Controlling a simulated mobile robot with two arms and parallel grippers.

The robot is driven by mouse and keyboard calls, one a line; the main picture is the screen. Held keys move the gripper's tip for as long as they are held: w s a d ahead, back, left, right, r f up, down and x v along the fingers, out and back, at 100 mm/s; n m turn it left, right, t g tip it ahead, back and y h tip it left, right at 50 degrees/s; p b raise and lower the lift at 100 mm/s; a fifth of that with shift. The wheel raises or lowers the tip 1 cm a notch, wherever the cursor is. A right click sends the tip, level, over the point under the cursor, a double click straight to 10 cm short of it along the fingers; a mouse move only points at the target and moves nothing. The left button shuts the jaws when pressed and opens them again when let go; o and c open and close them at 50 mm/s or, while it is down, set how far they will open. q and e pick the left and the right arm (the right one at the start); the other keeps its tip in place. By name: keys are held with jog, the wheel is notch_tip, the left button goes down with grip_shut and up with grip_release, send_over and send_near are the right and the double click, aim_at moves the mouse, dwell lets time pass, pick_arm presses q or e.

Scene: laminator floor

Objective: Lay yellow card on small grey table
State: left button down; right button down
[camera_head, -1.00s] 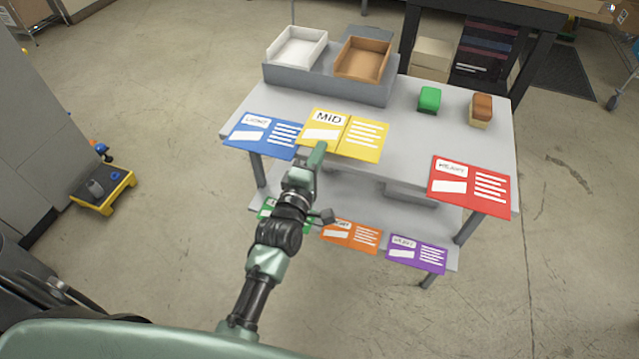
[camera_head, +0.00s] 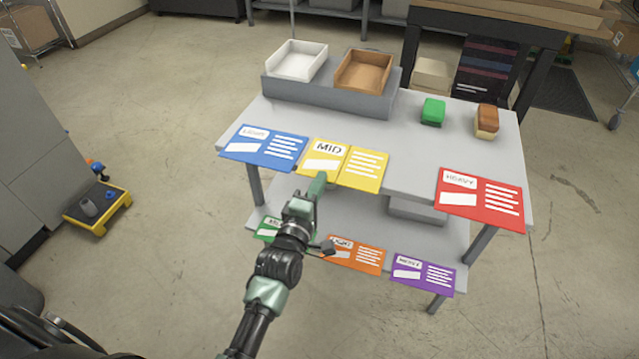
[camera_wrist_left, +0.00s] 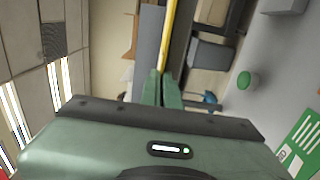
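The yellow card (camera_head: 343,166), marked MID, shows at the front edge of a grey two-level table (camera_head: 400,150), between a blue and a red card. My left gripper (camera_head: 318,180) is shut on the card's near edge. In the left wrist view the card (camera_wrist_left: 168,35) is a thin yellow strip, edge-on, rising from the closed fingertips (camera_wrist_left: 164,88). I cannot tell whether the card touches the tabletop or how far it stands off it. It is the only grey table I can make out. My right gripper is not in view.
The blue card (camera_head: 263,147) and red card (camera_head: 480,200) overhang the table's front edge. A grey riser with white (camera_head: 296,60) and brown (camera_head: 363,70) trays stands at the back. Green (camera_head: 433,111) and brown (camera_head: 486,120) blocks stand right. The middle tabletop is clear.

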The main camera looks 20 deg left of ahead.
pick_arm(q)
jog(key=c, duration=1.7)
grip_release()
jog(key=shift+f, duration=0.15)
jog(key=s, duration=1.2)
jog(key=shift+a+r, duration=0.15)
jog(key=shift+r, duration=0.05)
